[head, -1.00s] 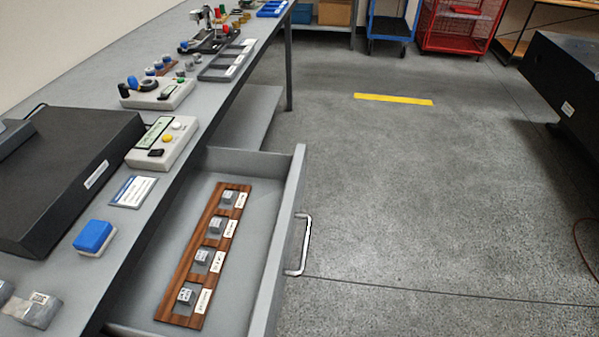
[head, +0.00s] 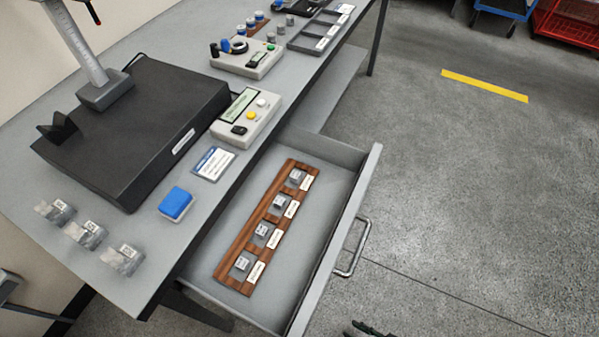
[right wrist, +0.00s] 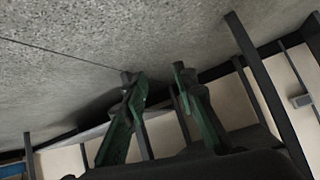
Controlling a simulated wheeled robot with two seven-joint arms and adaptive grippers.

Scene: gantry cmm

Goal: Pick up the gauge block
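Several small grey gauge blocks sit in a row on a brown wooden rack (head: 228,270) inside the open drawer, each beside a white label. The nearest gauge block (head: 242,264) is at the rack's lower end and the farthest gauge block (head: 298,177) at its upper end. My right gripper (right wrist: 155,76) is open and empty in the right wrist view, with its two green fingers apart and floor behind them. Only a dark bit of it (head: 368,329) shows at the bottom edge of the head view, right of the drawer. My left gripper is not in view.
The grey drawer (head: 325,225) stands out from the bench, its handle (head: 352,248) facing right. On the bench are a black slab (head: 140,120), a blue pad (head: 175,203), a control box (head: 246,115) and several wrapped grey packets (head: 122,259). The floor right of the drawer is clear.

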